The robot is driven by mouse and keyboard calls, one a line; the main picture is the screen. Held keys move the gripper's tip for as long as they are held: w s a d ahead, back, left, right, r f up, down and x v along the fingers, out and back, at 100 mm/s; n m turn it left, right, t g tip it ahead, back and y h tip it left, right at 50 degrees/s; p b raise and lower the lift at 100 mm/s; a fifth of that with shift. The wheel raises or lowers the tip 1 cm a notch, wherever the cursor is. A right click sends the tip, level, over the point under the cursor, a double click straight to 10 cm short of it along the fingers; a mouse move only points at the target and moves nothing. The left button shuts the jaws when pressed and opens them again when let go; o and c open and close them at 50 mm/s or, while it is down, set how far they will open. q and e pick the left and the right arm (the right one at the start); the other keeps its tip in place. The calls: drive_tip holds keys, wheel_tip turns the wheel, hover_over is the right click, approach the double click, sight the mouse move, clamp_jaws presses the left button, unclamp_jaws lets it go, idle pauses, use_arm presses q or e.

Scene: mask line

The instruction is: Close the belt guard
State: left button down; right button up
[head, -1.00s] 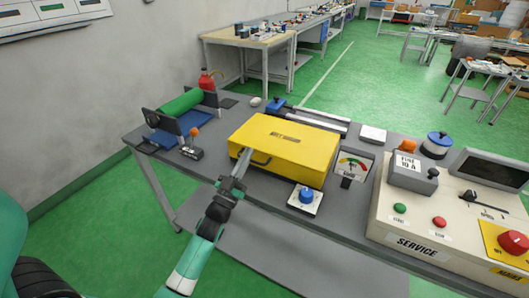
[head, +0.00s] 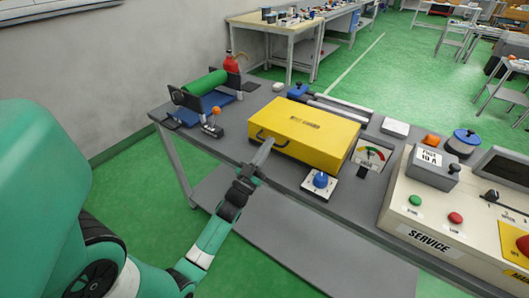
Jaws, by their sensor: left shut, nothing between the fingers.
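The belt guard is a yellow box-shaped cover (head: 312,128) in the middle of the bench in the head view. It lies flat, with a dark label on top and a dark handle on its front face. My left gripper (head: 269,142) is shut and empty. Its fingertips are at the front face of the guard, close to the handle; I cannot tell if they touch it. My right gripper is not in view.
A blue knob on a white plate (head: 320,183) and a gauge (head: 371,156) stand to the right of the guard. The service panel (head: 440,235) is farther right. A green roller (head: 205,83) and an orange-topped lever (head: 213,122) are to the left.

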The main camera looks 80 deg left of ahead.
use_arm(q)
wheel_tip(320, 180, up, 4)
drive_tip(key=s+d+p, duration=0.2)
drive_tip(key=p, duration=0.2)
wheel_tip(320, 180, down, 10)
drive_tip(key=s+d+b, duration=0.1)
drive_tip(key=b, duration=0.1)
drive_tip(key=shift+s+d+f, duration=0.15)
drive_tip(key=shift+s+d, duration=0.2)
drive_tip(key=shift+s, duration=0.05)
